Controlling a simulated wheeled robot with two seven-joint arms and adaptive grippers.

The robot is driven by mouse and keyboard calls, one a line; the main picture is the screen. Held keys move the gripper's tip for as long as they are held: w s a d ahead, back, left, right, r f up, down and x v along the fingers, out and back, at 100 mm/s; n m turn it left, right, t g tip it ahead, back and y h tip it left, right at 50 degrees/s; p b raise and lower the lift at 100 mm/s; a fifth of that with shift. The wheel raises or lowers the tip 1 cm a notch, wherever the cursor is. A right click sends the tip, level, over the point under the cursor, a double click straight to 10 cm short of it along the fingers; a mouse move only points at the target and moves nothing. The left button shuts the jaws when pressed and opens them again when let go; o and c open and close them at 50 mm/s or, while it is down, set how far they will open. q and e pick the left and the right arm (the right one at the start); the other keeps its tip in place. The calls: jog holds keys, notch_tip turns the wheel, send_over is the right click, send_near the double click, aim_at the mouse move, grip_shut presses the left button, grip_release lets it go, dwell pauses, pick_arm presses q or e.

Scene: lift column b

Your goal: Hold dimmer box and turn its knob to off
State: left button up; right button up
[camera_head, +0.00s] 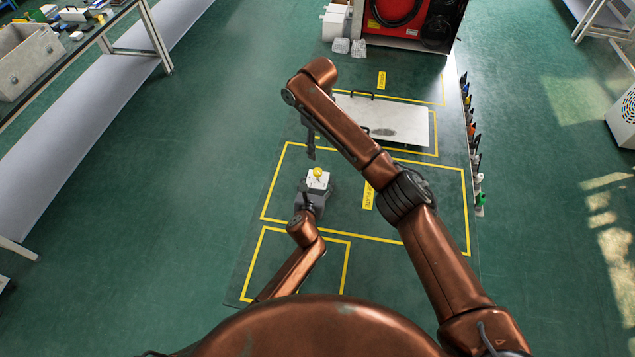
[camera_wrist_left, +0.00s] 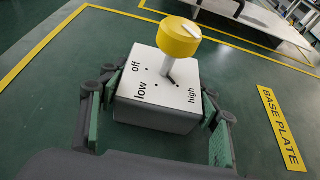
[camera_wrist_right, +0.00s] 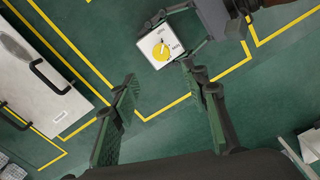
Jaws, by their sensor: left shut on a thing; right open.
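The dimmer box (camera_head: 323,181) has a white top and dark sides, with a yellow knob (camera_head: 318,172) on a stem. In the left wrist view the box (camera_wrist_left: 150,88) bears the words off, low and high, and the knob (camera_wrist_left: 180,38) has a pale mark on top. Which word the mark points at I cannot tell. My left gripper (camera_wrist_left: 158,92) is shut on the box, one finger on each side. My right gripper (camera_wrist_right: 160,78) is open and empty, apart from the knob. The box (camera_wrist_right: 172,35) and knob (camera_wrist_right: 154,46) show beyond its fingers in the right wrist view.
The floor plate has yellow outlines and a BASE PLATE label (camera_wrist_left: 281,128). A pale panel with black handles (camera_head: 405,122) lies behind the box. A red machine (camera_head: 410,18) stands at the back. Small tools line the plate's right edge. A workbench (camera_head: 100,40) is at left.

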aim_at(318, 170)
notch_tip(318, 170, down, 12)
jog(key=shift+s+f, duration=0.1)
dwell(0.6)
jog(key=n, duration=0.4)
jog(key=shift+d, duration=0.1)
jog(key=n, duration=0.4)
jog(key=shift+n, duration=0.3)
jog(key=n, duration=0.4)
jog(key=shift+n, duration=0.4)
jog(key=n, duration=0.3)
jog(key=shift+n, duration=0.4)
jog(key=shift+w, duration=0.2)
jog(key=shift+c, duration=0.6)
